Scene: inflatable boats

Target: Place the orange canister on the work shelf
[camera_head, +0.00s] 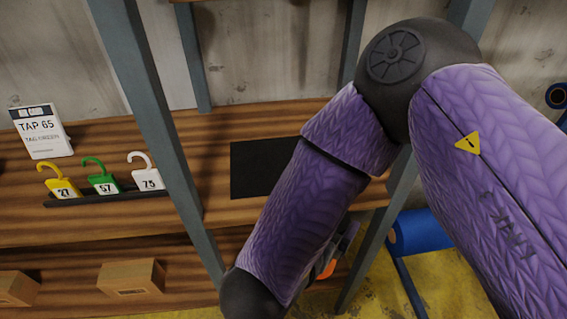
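My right arm, in purple covering, comes in from the right and crosses the middle of the head view. A small orange patch (328,270) shows just behind its forearm, beside grey parts that look like my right gripper (343,247). The patch may be the orange canister, but most of it is hidden. I cannot tell whether the gripper holds it. The wooden shelf (235,215) carries a black mat (257,167), partly covered by the arm. My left gripper is out of view.
Yellow (62,186), green (103,180) and white (147,175) numbered tags stand in a dark holder. Cardboard boxes (131,278) sit on the lower shelf. Grey posts (152,115) stand in front. A blue roll (425,232) is at right.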

